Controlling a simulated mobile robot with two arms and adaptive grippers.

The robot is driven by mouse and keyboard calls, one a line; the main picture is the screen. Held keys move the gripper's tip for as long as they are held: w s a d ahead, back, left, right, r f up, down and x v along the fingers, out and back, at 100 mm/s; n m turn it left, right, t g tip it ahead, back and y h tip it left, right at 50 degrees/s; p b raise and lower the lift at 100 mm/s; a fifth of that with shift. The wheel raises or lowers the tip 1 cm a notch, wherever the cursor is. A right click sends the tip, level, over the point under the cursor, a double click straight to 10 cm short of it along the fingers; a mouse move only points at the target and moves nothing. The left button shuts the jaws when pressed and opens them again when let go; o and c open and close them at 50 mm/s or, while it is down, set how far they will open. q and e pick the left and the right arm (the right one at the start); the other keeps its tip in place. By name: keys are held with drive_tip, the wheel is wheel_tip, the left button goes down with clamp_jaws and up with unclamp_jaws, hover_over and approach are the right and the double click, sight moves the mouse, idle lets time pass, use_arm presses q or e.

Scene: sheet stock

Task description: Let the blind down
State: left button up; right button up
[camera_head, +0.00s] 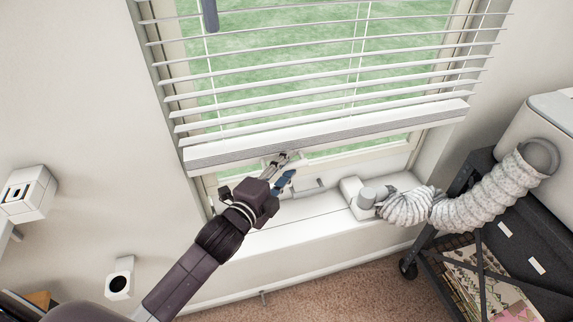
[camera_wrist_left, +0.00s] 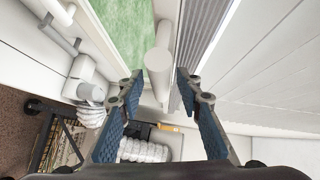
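The white slatted blind (camera_head: 330,88) hangs over the upper part of the window, its bottom edge (camera_head: 400,118) tilted in view and above the sill. My left gripper (camera_head: 283,160) is just under that bottom edge, left of its middle. In the left wrist view the gripper (camera_wrist_left: 160,86) is open, its blue-padded fingers apart. A white rounded bar (camera_wrist_left: 158,62) shows between and beyond the fingertips; I cannot tell whether they touch it. The blind's grey ridged edge (camera_wrist_left: 203,35) runs beside the right finger. My right gripper is not in view.
White wall boxes (camera_head: 30,193) are at left. A blue-grey rod (camera_head: 209,14) hangs at the top.

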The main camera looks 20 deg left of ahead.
use_arm(q)
drive_tip(key=shift+w, duration=0.1)
clamp_jaws()
idle(0.3)
drive_tip(key=shift+f, duration=0.2)
wheel_tip(320, 180, down, 9)
drive_tip(key=b, duration=0.5)
